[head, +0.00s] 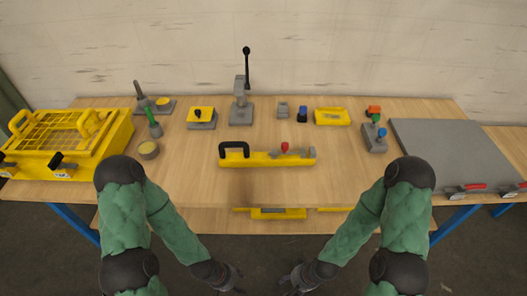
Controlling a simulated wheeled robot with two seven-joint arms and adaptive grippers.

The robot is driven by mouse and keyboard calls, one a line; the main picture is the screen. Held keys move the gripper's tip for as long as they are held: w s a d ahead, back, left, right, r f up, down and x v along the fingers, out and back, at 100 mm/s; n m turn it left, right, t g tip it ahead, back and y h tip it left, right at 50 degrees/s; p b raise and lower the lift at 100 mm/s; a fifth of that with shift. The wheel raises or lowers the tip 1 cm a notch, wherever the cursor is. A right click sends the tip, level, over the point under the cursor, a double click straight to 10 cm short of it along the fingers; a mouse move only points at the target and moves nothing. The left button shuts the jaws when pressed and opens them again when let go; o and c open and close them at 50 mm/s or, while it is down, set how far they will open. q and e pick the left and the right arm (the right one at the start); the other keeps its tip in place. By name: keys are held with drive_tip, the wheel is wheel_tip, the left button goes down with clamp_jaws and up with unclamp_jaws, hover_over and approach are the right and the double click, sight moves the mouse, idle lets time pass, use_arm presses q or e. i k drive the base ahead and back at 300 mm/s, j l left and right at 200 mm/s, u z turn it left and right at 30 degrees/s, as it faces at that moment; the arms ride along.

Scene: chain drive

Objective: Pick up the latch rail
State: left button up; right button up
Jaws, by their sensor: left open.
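The latch rail, as far as I can tell, is the long yellow bar (262,160) lying across the middle of the table, with a black handle at its left end and a red knob on a grey fitting toward its right. My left gripper (236,279) is open and empty. It hangs low in front of the table, well apart from the bar. My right gripper (287,282) is also low in front of the table, a little to the right of the left one. It is small and dark, and its jaw state is unclear.
A yellow crate with a grid top (65,143) stands at the left, a flat grey panel (450,150) at the right. A grey press with a black lever (241,112) and several small fixtures line the back. The wooden table (290,190) is clear in front of the bar.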

sight(245, 159)
drive_tip(key=i+l+u, duration=0.1)
drive_tip(key=u, duration=0.25)
drive_tip(key=i+l+u, duration=0.1)
drive_tip(key=l+u, duration=0.25)
drive_tip(key=i+l+u, duration=0.1)
drive_tip(key=u, duration=0.25)
